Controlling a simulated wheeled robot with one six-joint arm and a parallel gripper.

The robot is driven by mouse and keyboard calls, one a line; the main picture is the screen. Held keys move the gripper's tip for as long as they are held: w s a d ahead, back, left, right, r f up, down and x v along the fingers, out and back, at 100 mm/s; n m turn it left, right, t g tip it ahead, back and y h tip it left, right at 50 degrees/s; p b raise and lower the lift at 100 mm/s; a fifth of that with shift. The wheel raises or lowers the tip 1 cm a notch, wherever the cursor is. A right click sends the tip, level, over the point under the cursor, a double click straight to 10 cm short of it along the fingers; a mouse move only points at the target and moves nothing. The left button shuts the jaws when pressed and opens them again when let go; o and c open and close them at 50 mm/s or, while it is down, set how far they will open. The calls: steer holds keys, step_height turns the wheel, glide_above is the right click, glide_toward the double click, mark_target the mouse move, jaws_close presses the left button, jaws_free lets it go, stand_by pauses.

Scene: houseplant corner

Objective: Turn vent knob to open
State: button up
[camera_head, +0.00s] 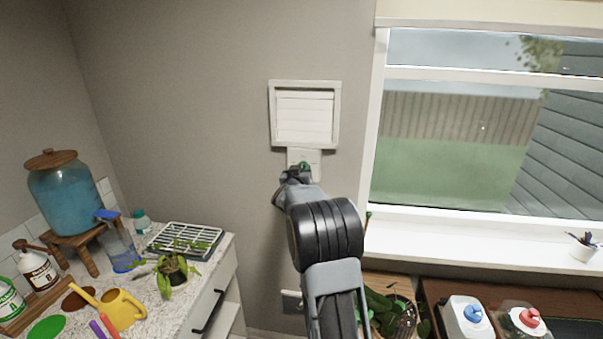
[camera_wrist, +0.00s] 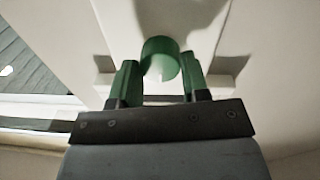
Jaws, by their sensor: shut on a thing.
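The white vent (camera_head: 304,115) is on the grey wall left of the window, and its slats look flat and closed. Below it is a small white plate (camera_head: 296,155) with the green vent knob (camera_wrist: 160,52). In the head view my gripper (camera_head: 300,172) reaches up to this plate and mostly hides the knob. In the wrist view my gripper (camera_wrist: 158,80) has its green-tipped fingers on either side of the round knob, shut on it. The knob's pointer or marks cannot be made out.
The left counter (camera_head: 215,262) holds a drying rack (camera_head: 185,240), a potted plant (camera_head: 172,273), a yellow watering can (camera_head: 122,309) and a blue dispenser (camera_head: 66,197). The window sill (camera_head: 440,248) is to the right. The wall around the vent is bare.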

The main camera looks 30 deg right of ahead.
steer(key=shift+c, duration=0.4)
steer(key=shift+m+y+b, duration=0.3)
steer(key=shift+m+b, duration=3.75)
steer(key=shift+m, duration=2.65)
steer(key=shift+r, duration=0.1)
steer(key=o, duration=0.9)
